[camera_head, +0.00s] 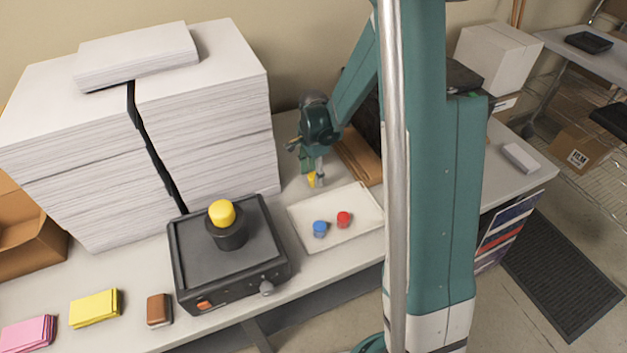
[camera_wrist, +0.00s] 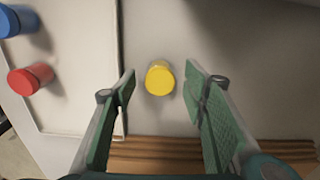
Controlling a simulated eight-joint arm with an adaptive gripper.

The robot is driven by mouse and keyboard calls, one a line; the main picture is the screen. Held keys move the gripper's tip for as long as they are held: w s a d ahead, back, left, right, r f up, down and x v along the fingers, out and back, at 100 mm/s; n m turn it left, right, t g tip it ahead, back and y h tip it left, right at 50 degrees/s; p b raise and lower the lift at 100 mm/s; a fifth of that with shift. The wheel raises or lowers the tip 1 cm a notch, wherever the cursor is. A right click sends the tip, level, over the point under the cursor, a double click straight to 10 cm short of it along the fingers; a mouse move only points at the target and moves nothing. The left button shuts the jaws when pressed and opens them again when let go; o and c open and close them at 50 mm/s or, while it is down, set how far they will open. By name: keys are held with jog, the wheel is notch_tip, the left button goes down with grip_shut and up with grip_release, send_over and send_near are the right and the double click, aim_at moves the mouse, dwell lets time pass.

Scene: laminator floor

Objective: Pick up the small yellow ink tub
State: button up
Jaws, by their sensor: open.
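The small yellow ink tub (camera_wrist: 159,78) shows in the wrist view in the gap between the tips of my open gripper (camera_wrist: 162,88). There is space between the tub and both green fingers. In the head view, a bit of the yellow tub (camera_head: 311,181) shows at the tips of my gripper (camera_head: 314,172), partly hidden by the fingers. The tub is on the table, just outside the white tray (camera_head: 354,197), behind its far edge. How far the fingertips reach down its sides I cannot tell.
A blue tub (camera_head: 320,228) and a red tub (camera_head: 343,219) stand in the tray. A larger yellow piece (camera_head: 221,213) sits in a black holder on a black device (camera_head: 190,257). Tall paper stacks (camera_head: 222,130) rise at left.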

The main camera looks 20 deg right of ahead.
jog(key=shift+f, duration=0.9)
jog(key=c, duration=1)
